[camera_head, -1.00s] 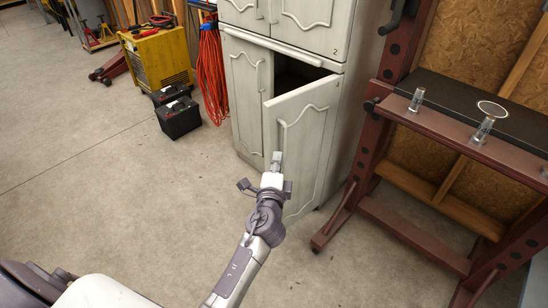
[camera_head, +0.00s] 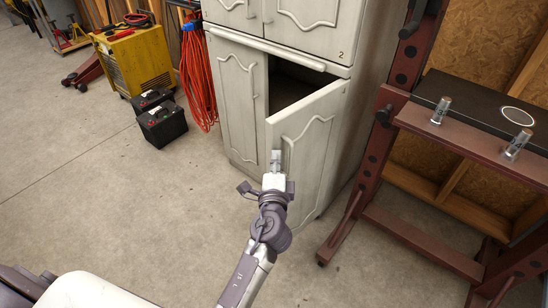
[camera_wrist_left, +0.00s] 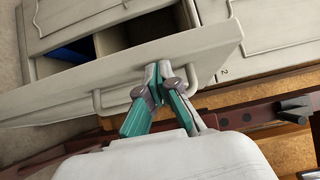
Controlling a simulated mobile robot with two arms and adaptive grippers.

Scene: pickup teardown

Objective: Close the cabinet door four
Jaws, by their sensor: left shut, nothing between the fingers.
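The cabinet's lower right door (camera_head: 307,150), pale grey with a raised panel outline, stands ajar, swung out from its right side. Dark space shows above and behind it. My left gripper (camera_head: 276,158) is in front of the door's outer face, near its free edge. It is shut and empty. In the left wrist view, the fingertips (camera_wrist_left: 165,72) are together at the door (camera_wrist_left: 65,88), over the middle of its bar handle (camera_wrist_left: 113,99); I cannot tell whether they touch. My right gripper is not in view.
The lower left door (camera_head: 236,105) and upper doors (camera_head: 305,12) are shut. A dark red workbench frame (camera_head: 450,130) stands close on the right. Black batteries (camera_head: 162,125), a red cable (camera_head: 199,80) and a yellow machine (camera_head: 137,60) are left. Floor in front (camera_head: 130,210) is clear.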

